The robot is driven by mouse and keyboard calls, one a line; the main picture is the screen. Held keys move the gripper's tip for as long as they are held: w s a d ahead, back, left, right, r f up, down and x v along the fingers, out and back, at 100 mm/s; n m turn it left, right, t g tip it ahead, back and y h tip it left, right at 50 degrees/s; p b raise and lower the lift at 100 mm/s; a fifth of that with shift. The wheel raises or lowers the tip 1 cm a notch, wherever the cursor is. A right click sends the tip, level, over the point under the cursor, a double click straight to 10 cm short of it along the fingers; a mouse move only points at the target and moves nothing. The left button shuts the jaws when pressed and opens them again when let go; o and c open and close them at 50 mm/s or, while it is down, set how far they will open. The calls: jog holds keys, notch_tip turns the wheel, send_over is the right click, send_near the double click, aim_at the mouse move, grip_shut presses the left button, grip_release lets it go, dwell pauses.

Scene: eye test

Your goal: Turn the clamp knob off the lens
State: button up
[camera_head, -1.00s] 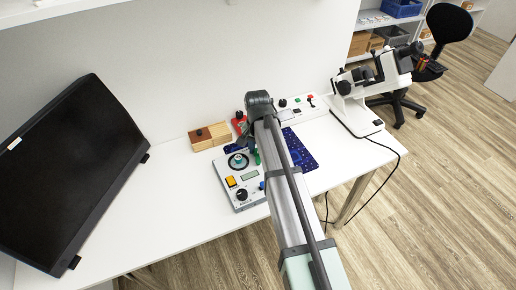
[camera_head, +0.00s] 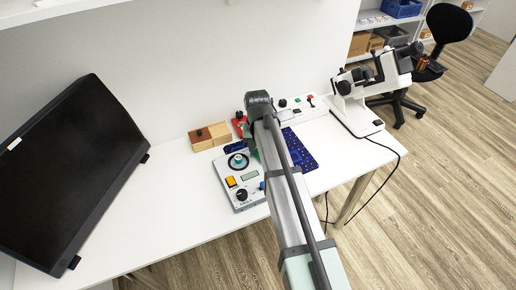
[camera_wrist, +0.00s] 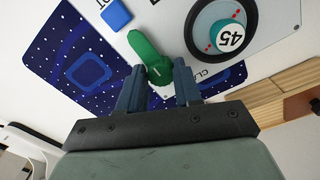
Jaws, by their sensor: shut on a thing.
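The green clamp knob (camera_wrist: 146,48) stands on the pale panel in the wrist view, beside a printed label that is partly hidden. My gripper (camera_wrist: 158,75) has its two blue fingers on either side of the knob's near end and is shut on it. The knob's long end points up and left, away from the lens. In the head view the lens (camera_head: 238,161) shows on the instrument box (camera_head: 226,172); my arm mostly hides the knob.
A dark blue spotted mat (camera_wrist: 55,60) lies beside the box. A wooden block (camera_head: 209,136) stands behind it, and a white microscope-like instrument (camera_head: 357,118) at the right. A large black screen (camera_head: 65,170) fills the left. The front left table is clear.

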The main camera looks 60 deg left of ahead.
jog(key=o, duration=1.1)
jog(key=shift+c, duration=0.2)
